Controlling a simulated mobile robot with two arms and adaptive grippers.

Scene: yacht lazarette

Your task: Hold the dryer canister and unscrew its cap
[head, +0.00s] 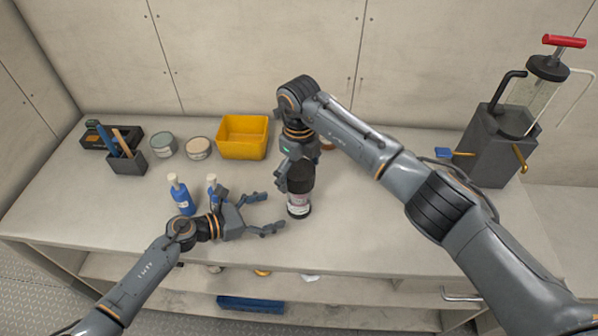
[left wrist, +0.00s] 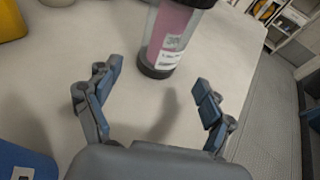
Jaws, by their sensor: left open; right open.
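The dryer canister (head: 298,204) stands upright on the bench near its front edge, with a clear pinkish body, white label and dark ends. In the left wrist view the canister (left wrist: 170,40) stands ahead of the fingers, its black base on the bench. My left gripper (head: 272,212) is open and level, to the left of the canister, its fingers pointing at it; it also shows in the left wrist view (left wrist: 158,78) with nothing between the fingers. My right gripper (head: 295,168) is open and points down over the canister's top. It hides the cap, so contact there cannot be told.
Two blue bottles (head: 181,197) stand close behind my left gripper. A yellow bin (head: 243,138), two round tins (head: 198,148) and a tool holder (head: 128,161) stand at the back left. A pump unit (head: 492,150) with a red handle stands at the right. The bench right of the canister is clear.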

